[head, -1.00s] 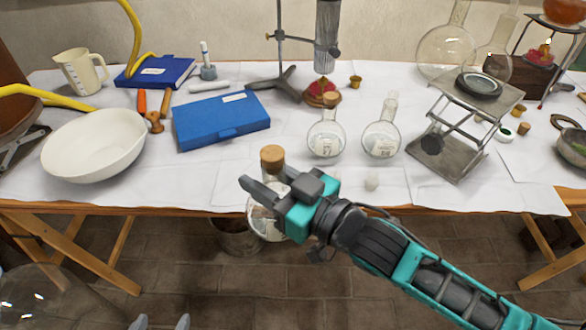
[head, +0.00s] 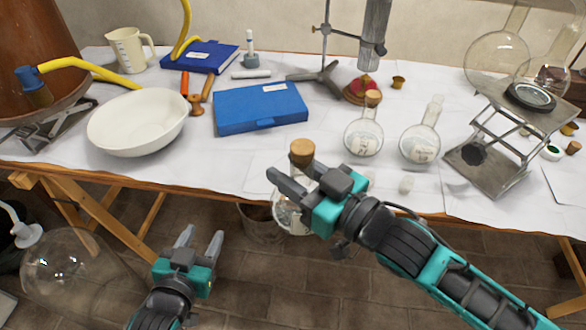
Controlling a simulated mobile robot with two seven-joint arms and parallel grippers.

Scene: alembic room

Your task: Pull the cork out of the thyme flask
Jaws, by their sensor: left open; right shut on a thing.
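My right gripper (head: 294,174) is shut on the neck of a round glass flask (head: 288,216), held roughly upright at the table's front edge. A brown cork (head: 302,152) sits in the flask's mouth, above my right fingers. The fingers and palm hide the neck and part of the flask's body, and I cannot read its label. My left gripper (head: 201,240) is open and empty, below and to the left of the held flask, in front of the table.
A corked flask (head: 364,138) and another round flask (head: 419,146) stand on the table (head: 235,165) behind the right gripper. A blue case (head: 260,108), a white bowl (head: 136,122) and a metal lab jack (head: 492,165) are nearby. A large glass vessel (head: 65,268) stands at lower left.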

